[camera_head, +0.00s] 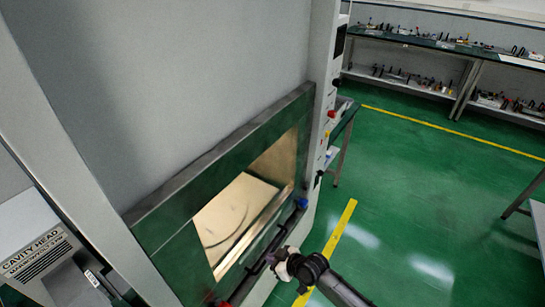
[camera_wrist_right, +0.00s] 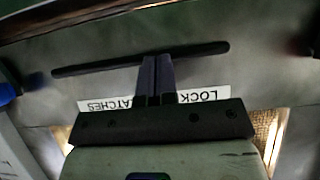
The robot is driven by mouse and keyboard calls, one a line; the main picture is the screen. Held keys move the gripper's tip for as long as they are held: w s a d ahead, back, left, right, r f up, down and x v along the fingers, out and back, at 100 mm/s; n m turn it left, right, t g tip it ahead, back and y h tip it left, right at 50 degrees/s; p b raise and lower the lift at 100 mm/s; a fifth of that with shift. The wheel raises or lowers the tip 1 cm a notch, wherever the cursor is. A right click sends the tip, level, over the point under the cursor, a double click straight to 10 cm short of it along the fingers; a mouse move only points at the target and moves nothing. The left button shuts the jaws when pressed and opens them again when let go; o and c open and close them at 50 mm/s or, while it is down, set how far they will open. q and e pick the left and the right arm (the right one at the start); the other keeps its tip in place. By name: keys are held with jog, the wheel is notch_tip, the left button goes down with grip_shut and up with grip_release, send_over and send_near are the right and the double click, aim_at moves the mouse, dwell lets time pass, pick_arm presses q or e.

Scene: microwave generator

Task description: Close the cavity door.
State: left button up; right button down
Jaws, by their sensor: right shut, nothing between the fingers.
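The cavity (camera_head: 225,215) shows in the head view as a lit, tan interior within a dark green-grey metal frame. The cavity door (camera_wrist_right: 225,75) fills much of the right wrist view as a grey panel. It has a long dark bar handle (camera_wrist_right: 100,68) and an upside-down label (camera_wrist_right: 205,95) reading "LOCK LATCHES". How far the door stands open I cannot tell. My right gripper (camera_head: 270,258) is at the dark bar along the cavity's lower front. In the right wrist view its fingers (camera_wrist_right: 157,60) are shut and empty, overlapping the bar; contact is unclear. My left gripper is not in view.
A blue knob (camera_head: 302,203) and a red knob (camera_head: 224,303) sit near the bar's ends. The control column (camera_head: 330,110) stands right of the cavity. A "CAVITY HEAD" unit (camera_head: 45,262) is at lower left. Green floor (camera_head: 430,200) is open to the right, with benches behind.

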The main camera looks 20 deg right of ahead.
notch_tip(320, 180, down, 2)
jog(key=shift+f+b, duration=0.1)
jog(key=shift+b, duration=0.3)
dwell(0.4)
jog(key=w+r+p+v, duration=0.1)
jog(key=p+v, duration=0.4)
jog(key=v, duration=0.8)
jog(key=shift+w+a+r, duration=0.2)
jog(key=shift+a+r, duration=0.2)
jog(key=shift+r, duration=0.3)
